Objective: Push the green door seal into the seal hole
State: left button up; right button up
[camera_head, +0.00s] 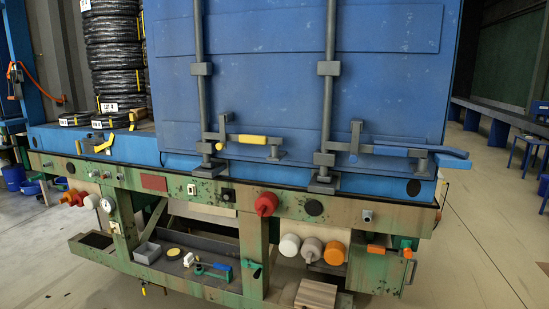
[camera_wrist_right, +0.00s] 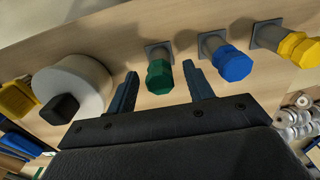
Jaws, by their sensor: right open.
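A green hexagonal-headed piece (camera_wrist_right: 160,77) on a grey plate stands on a pale wood-coloured surface in the right wrist view. It may be the green door seal, but I cannot be sure. My right gripper (camera_wrist_right: 161,85) is open, and the green piece shows between its two fingers. I cannot tell how far apart they are in depth. The blue container door (camera_head: 270,80) with two grey lock bars fills the middle of the head view. I cannot make out the seal hole on it. My left gripper is not in view.
A blue piece (camera_wrist_right: 233,66) and a yellow piece (camera_wrist_right: 298,48) stand right of the green one. A pale round thing with a black knob (camera_wrist_right: 62,107) is at left. In the head view, a red knob (camera_head: 266,203) sticks out of the green frame below the door.

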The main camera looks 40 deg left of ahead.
jog(key=shift+b, duration=0.5)
jog(key=shift+c, duration=0.2)
jog(key=c, duration=1.1)
